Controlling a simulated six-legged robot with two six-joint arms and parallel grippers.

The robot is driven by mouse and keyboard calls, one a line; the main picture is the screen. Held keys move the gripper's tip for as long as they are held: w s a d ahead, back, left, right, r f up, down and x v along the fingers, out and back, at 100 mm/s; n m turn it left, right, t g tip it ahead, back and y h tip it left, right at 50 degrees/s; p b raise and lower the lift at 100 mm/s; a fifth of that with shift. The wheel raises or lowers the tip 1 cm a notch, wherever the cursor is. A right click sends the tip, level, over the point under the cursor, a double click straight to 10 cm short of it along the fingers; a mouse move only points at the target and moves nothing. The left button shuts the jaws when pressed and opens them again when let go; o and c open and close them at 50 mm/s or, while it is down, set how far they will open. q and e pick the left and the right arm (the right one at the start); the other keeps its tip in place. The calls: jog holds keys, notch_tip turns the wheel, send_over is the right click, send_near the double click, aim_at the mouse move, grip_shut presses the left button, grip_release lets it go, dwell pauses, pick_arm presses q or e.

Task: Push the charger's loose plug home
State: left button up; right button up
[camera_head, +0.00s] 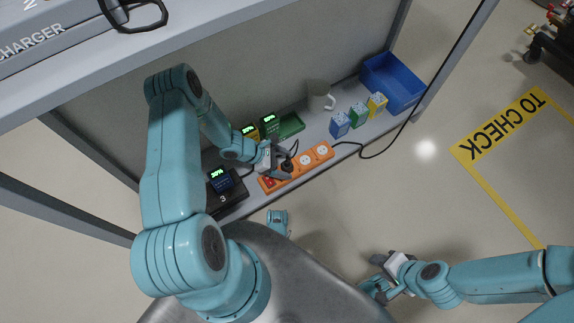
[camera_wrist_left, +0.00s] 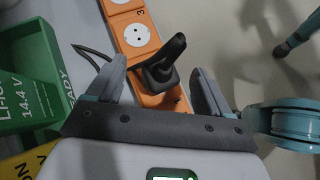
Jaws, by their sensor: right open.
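The black plug (camera_wrist_left: 162,70) with its cord stands on the orange power strip (camera_wrist_left: 140,36), its handle leaning to the upper right; I cannot tell how deep it sits. In the head view the strip (camera_head: 316,156) lies along the shelf's front edge, and the plug (camera_head: 287,166) is partly hidden by my left gripper (camera_head: 282,163). In the left wrist view the open fingers (camera_wrist_left: 160,88) are on either side of the plug, with gaps to both. My right gripper (camera_head: 376,288) is open and empty, away from the shelf.
Green and yellow battery packs (camera_head: 269,125), a green tray (camera_head: 290,125), a mug (camera_head: 319,95), small boxes (camera_head: 358,114) and a blue bin (camera_head: 391,82) stand on the shelf. A cable hangs near its right end. A "TO CHECK" area (camera_head: 505,125) marks the floor.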

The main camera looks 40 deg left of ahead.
pick_arm(q)
jog(key=p+v, duration=0.5)
jog(key=v, duration=1.1)
jog(key=shift+a+r, duration=0.1)
jog(key=shift+r, duration=0.05)
